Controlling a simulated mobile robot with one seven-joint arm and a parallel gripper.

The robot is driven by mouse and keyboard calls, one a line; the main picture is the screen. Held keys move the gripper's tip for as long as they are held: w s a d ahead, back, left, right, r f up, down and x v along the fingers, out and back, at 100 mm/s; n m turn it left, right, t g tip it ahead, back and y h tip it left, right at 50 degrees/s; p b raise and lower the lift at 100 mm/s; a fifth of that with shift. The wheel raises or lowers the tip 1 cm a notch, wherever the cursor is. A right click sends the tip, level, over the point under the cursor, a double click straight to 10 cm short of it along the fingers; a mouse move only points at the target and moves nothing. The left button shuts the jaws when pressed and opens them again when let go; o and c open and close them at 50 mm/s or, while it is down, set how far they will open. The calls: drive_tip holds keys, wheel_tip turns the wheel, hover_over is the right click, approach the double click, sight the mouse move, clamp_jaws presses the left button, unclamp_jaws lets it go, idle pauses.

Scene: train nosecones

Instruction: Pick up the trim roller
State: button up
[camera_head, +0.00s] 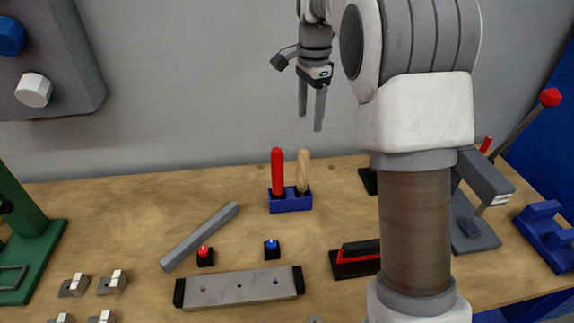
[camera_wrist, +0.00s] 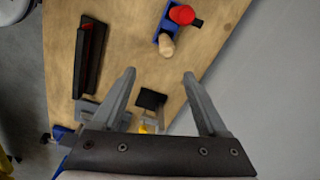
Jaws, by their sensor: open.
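Two upright handles, one red (camera_head: 277,170) and one pale wooden (camera_head: 303,170), stand in a small blue holder (camera_head: 290,204) near the back of the wooden table. Their lower ends are hidden in the holder, so I cannot tell for sure which is the trim roller. The wrist view shows the red handle (camera_wrist: 182,14) and wooden handle (camera_wrist: 166,45) from above, near the top edge. My gripper (camera_head: 311,112) is open and empty, pointing down, well above the holder. In the wrist view my gripper (camera_wrist: 159,73) has nothing between its fingers.
A grey bar (camera_head: 200,237), red button (camera_head: 205,255), blue button (camera_head: 272,249) and metal plate (camera_head: 240,288) lie in front. A black-and-red block (camera_head: 355,260) is right of them. A green stand (camera_head: 30,250) is left; a grey lever device (camera_head: 475,235) and blue bracket (camera_head: 545,235) are right.

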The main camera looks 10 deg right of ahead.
sight(304, 152)
drive_tip(key=shift+m, duration=0.3)
drive_tip(key=f, duration=0.4)
drive_tip(key=w+f, duration=0.1)
drive_tip(key=f, duration=0.7)
drive_tip(key=shift+w+a+f, duration=0.15)
drive_tip(key=shift+a+f, duration=0.1)
drive_tip(key=shift+a, duration=0.1)
drive_tip(key=shift+w+f, duration=0.15)
drive_tip(key=shift+f, duration=2.8)
clamp_jaws()
